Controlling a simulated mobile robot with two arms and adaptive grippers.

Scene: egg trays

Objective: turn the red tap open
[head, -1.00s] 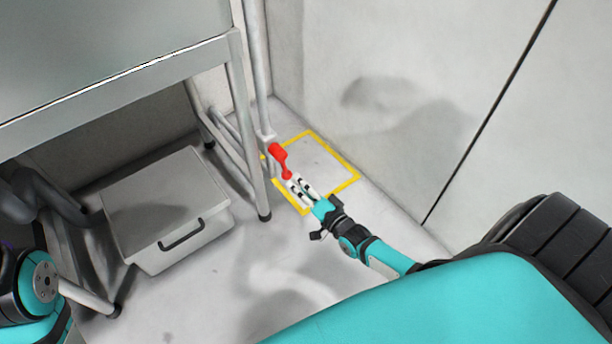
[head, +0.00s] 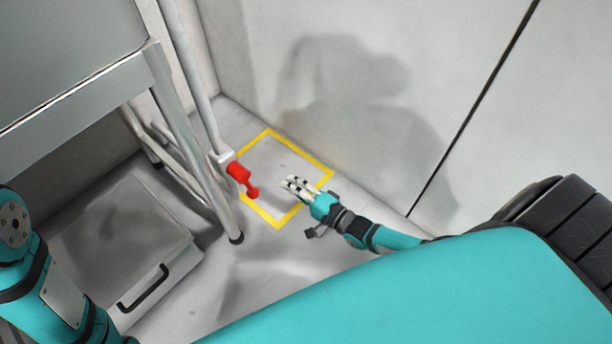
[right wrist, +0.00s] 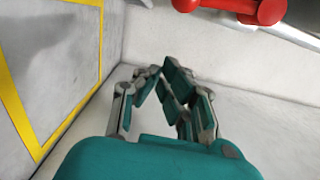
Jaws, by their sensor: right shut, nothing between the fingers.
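The red tap (head: 240,175) sits on a grey vertical pipe in the corner, its handle slanting down and to the right. It also shows at the top edge of the right wrist view (right wrist: 262,10), partly cut off. My right gripper (head: 287,184) is to the right of the tap, with a visible gap between the fingertips and the handle. In the right wrist view its fingers (right wrist: 165,78) are closed together with nothing between them, and the tap is above and to the right of them. My left arm shows at the left edge, but its gripper is out of view.
A yellow floor outline (head: 316,187) lies below the tap and right gripper. A metal table (head: 160,85) with legs stands left of the pipe (head: 190,75). A grey lidded box (head: 165,225) is under it. Walls close the back and right.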

